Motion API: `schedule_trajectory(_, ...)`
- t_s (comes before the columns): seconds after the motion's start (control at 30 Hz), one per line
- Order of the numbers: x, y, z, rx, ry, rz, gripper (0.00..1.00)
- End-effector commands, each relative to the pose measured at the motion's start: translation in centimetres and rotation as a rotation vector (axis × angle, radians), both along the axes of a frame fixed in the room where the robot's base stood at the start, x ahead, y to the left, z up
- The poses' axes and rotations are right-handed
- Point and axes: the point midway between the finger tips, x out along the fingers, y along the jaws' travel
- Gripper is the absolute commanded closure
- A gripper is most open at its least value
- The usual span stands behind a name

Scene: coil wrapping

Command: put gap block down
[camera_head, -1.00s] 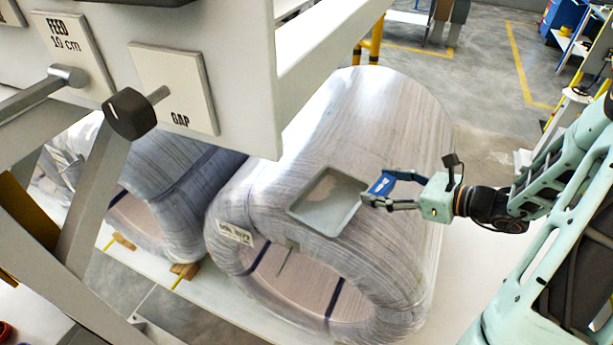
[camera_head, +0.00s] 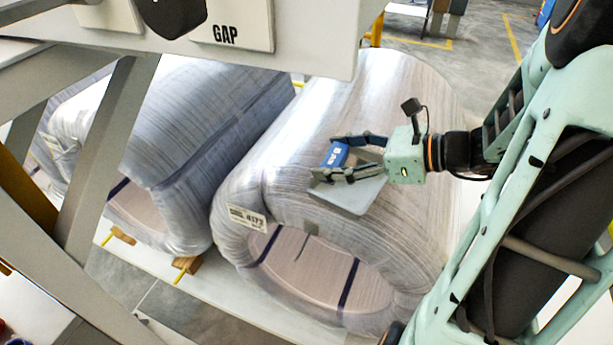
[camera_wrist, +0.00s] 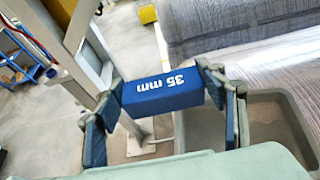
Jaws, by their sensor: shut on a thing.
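The gap block (camera_head: 336,156) is small and blue. In the wrist view the gap block (camera_wrist: 162,96) shows white "35 mm" lettering, upside down in the picture. My gripper (camera_head: 326,160) is shut on it, one finger at each end; the fingers (camera_wrist: 165,97) also show in the wrist view. A shallow grey tray (camera_head: 362,203) sits on top of the wrapped coil (camera_head: 300,110). The block is above the tray's far left part, and I cannot tell the height between them. My gripper hides much of the tray; its empty right part (camera_wrist: 275,122) shows in the wrist view.
A white machine panel with a "GAP" plate (camera_head: 235,30) and a dark knob (camera_head: 172,12) overhangs at upper left. A second wrapped coil (camera_head: 190,130) lies to the left. Wooden chocks (camera_head: 187,264) lie by the coils. A label (camera_head: 247,216) is on the near coil.

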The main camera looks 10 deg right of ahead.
Motion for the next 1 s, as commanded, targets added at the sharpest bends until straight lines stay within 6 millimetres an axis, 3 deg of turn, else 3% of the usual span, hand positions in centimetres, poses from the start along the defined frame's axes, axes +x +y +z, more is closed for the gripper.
schedule_trajectory(0.17, -0.6, 0.1, 0.1, -0.002, 0.002, 0.001, 0.62)
schedule_trajectory(0.27, -0.1, 0.2, -0.2, -0.001, 0.004, 0.003, 0.62)
schedule_trajectory(0.67, 8.4, 1.8, -4.0, 0.002, 0.005, 0.005, 0.62)
schedule_trajectory(0.8, 10.2, 2.1, -6.5, 0.004, 0.007, 0.003, 0.62)
schedule_trajectory(1.0, 12.1, 2.3, -8.6, 0.002, 0.004, 0.003, 0.62)
